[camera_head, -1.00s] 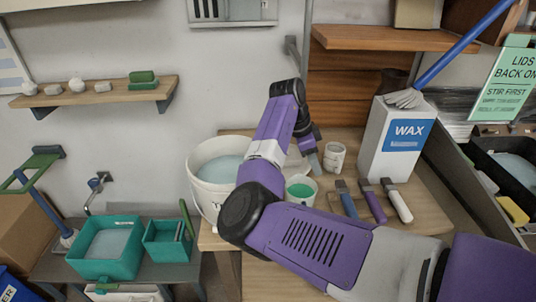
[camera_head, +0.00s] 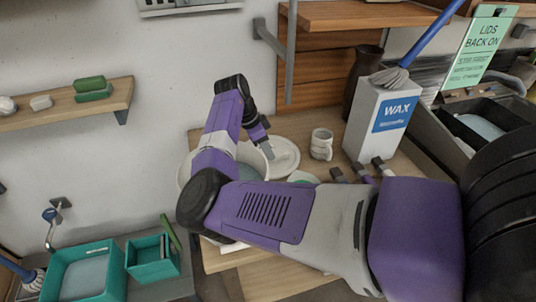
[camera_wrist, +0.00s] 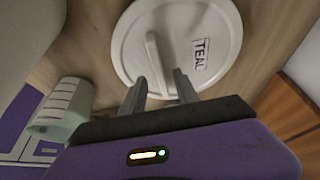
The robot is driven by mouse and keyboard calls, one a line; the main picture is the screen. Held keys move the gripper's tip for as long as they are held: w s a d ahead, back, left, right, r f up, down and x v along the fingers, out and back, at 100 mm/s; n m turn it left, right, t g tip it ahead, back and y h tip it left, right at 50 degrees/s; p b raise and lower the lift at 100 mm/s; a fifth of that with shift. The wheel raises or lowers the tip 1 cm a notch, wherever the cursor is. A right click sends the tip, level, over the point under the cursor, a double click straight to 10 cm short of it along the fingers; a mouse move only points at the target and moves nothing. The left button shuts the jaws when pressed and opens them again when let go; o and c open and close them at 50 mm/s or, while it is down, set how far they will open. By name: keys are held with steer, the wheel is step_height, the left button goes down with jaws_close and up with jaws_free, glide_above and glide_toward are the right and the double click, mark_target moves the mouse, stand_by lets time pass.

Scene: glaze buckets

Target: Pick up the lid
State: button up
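The lid (camera_wrist: 215,22) is a white disc with a raised bar handle and a "TEAL" label. It lies on the wooden table, and it also shows in the head view (camera_head: 286,157) behind the bucket. My gripper (camera_wrist: 159,78) is open, with its fingertips on either side of the handle's near end. I cannot tell whether they touch the lid. In the head view my gripper (camera_head: 267,152) points down at the lid's left side. The white bucket (camera_head: 187,166) holds pale glaze and is partly hidden by my arm.
A pale mug (camera_head: 321,147) stands right of the lid. The WAX box (camera_head: 376,128) stands farther right, before a dark vase (camera_head: 361,78). A teal-filled cup (camera_head: 303,177) and brushes (camera_head: 378,168) are partly hidden by my arm. Teal bins (camera_head: 85,278) stand at lower left.

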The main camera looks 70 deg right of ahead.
steer(key=shift+x, duration=1.45)
steer(key=shift+c, duration=0.5)
jaws_close()
steer(key=shift+r, duration=0.1)
